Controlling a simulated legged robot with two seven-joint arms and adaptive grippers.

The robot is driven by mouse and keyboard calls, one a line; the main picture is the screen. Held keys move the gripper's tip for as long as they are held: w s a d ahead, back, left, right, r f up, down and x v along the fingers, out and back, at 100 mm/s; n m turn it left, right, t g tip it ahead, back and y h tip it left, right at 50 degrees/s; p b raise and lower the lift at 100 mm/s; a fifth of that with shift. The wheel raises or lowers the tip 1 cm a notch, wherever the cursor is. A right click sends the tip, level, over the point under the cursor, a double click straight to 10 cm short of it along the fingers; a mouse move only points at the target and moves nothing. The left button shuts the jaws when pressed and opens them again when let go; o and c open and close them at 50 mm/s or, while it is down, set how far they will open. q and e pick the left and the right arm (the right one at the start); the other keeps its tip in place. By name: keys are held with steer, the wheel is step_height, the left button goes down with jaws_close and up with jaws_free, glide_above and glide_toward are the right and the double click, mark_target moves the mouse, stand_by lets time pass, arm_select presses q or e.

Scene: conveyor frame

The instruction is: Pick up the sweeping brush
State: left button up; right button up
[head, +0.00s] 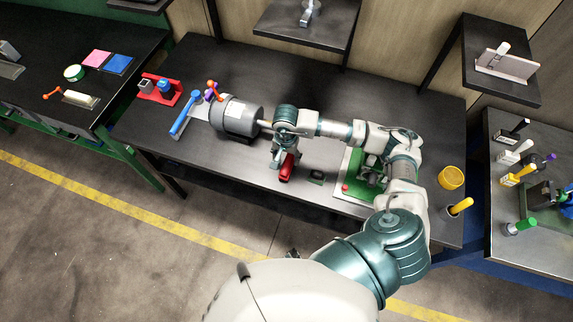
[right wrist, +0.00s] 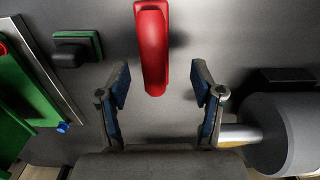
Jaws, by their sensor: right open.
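A red, rounded handle-like piece (head: 287,167), which I take to be the sweeping brush, stands on the dark bench near its front edge. No bristles can be made out. In the right wrist view the red piece (right wrist: 153,45) lies ahead of and between the two fingers. My right gripper (head: 278,157) is just behind it, pointing down to the bench. In the right wrist view the gripper (right wrist: 161,85) is open, its fingers apart on either side with nothing between their pads. My left gripper is not in view.
A grey motor (head: 236,117) stands left of the gripper. A small dark green-based block (head: 317,177) sits right of the red piece, before a green board (head: 352,187). A yellow ring (head: 451,177) and a yellow-handled tool (head: 459,207) lie further right.

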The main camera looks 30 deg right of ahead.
mark_target(288, 166)
steer(key=shift+s+f, duration=0.3)
steer(key=shift+f, duration=0.25)
steer(key=f, duration=0.4)
steer(key=shift+d+f+p, duration=0.2)
steer(key=shift+f+p, duration=0.15)
steer(key=shift+a+r, duration=0.1)
steer(key=shift+a, duration=0.05)
steer(key=c, duration=0.5)
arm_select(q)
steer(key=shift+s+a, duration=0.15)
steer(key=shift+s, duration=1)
arm_select(e)
jaws_close()
